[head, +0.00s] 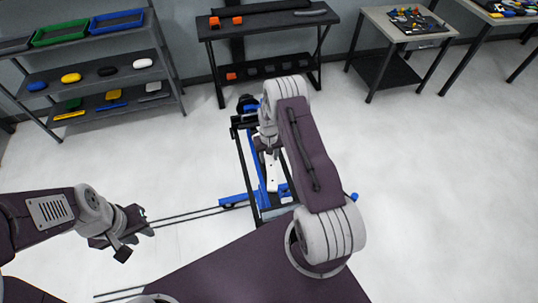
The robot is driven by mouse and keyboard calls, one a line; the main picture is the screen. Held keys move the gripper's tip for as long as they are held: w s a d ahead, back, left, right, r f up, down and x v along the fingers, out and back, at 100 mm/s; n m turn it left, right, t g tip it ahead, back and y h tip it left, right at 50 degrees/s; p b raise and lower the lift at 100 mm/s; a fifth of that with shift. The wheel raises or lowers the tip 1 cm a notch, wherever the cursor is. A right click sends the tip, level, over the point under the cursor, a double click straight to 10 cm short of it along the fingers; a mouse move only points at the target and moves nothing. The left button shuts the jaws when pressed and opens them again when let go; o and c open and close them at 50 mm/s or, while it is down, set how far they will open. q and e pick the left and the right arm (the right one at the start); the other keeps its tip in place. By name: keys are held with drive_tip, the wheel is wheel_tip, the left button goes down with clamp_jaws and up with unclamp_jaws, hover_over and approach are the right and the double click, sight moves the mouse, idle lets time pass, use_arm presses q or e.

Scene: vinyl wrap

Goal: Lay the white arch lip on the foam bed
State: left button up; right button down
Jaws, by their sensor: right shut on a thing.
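A white strip-like piece (271,177), which looks like the white arch lip, shows at a black-and-blue frame stand (251,180) in the middle. My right gripper (271,152) is over the stand at the strip's far end and looks shut on it; my arm hides part of the contact. I cannot tell whether the strip still touches the stand. My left gripper (136,242) is low at the left, its fingers apart and empty, away from the stand. I cannot surely pick out the foam bed; a dark slab (270,8) lies on the back table.
The dark back table (270,28) also holds orange blocks (226,21). A shelf rack (95,52) with green and blue trays stands at the back left. A small table (405,25) with a tool mat is at the back right. The floor to the right is clear.

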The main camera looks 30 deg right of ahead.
drive_tip(key=shift+w+f, duration=0.2)
drive_tip(key=shift+s+f+b, duration=0.1)
drive_tip(key=shift+s+b, duration=0.05)
drive_tip(key=shift+b, duration=0.15)
drive_tip(key=c, duration=0.8)
unclamp_jaws()
drive_tip(key=shift+c, duration=0.2)
